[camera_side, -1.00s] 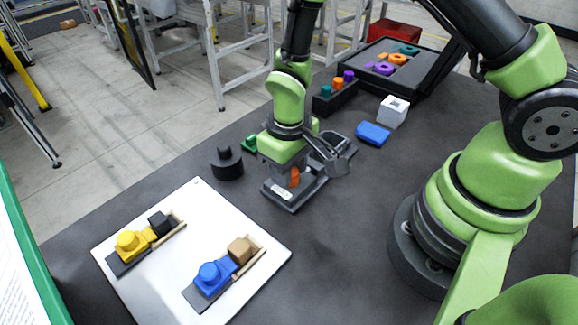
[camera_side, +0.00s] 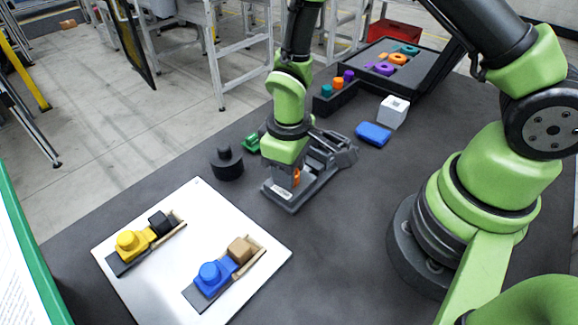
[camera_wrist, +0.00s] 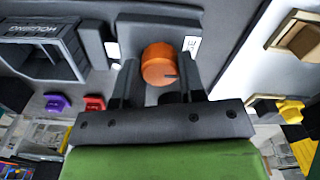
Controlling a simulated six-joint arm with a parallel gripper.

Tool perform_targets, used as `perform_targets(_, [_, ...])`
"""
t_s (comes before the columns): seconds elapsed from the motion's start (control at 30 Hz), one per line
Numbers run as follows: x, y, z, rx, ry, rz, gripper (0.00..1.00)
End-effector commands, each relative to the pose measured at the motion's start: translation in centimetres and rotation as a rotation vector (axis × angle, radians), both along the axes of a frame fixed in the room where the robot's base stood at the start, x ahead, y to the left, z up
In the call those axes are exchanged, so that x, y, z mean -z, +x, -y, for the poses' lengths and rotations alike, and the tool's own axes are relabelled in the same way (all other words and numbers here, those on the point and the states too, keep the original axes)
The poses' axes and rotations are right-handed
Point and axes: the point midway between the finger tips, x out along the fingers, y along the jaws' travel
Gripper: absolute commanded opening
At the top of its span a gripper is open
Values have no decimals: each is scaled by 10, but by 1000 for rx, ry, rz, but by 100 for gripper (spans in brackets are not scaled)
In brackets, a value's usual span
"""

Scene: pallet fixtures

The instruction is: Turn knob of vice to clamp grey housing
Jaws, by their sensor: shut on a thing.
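The grey vice (camera_side: 291,199) lies on the dark table beside the white board, with its orange knob (camera_side: 296,175) at the near end. My gripper (camera_side: 295,178) points down over the vice and is shut on the knob. In the wrist view the orange knob (camera_wrist: 159,64) sits between my two dark fingers (camera_wrist: 160,78), one on each side. The grey housing (camera_side: 330,150) is at the far end of the vice, partly hidden behind my wrist. In the wrist view the housing (camera_wrist: 45,55) shows as an open grey box at the left; I cannot tell whether the jaws touch it.
The white board (camera_side: 180,260) holds yellow and blue fixtures at the left front. A black stepped cylinder (camera_side: 227,162) stands left of the vice. A blue block (camera_side: 373,134) and a white cube (camera_side: 393,111) are behind right. An open black case (camera_side: 440,62) is further back.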

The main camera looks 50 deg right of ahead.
Motion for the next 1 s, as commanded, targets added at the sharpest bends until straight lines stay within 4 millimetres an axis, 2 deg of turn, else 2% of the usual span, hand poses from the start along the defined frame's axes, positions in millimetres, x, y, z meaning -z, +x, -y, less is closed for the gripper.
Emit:
perform_targets(0.03, [-1, 1, 0, -3, 1, 4, 44])
perform_targets(0.1, [-1, 1, 0, -3, 1, 3, 60])
perform_targets(0.13, [-1, 1, 0, -2, 1, 3, 63])
perform_targets(0.47, [-4, 1, 0, -1, 1, 4, 63])
perform_targets(0.57, [-15, 1, 0, -1, 2, 6, 63])
perform_targets(0.8, [-60, 2, 0, 0, 3, 10, 63])
perform_targets(1.0, [-89, 1, 0, -1, 1, 6, 63])
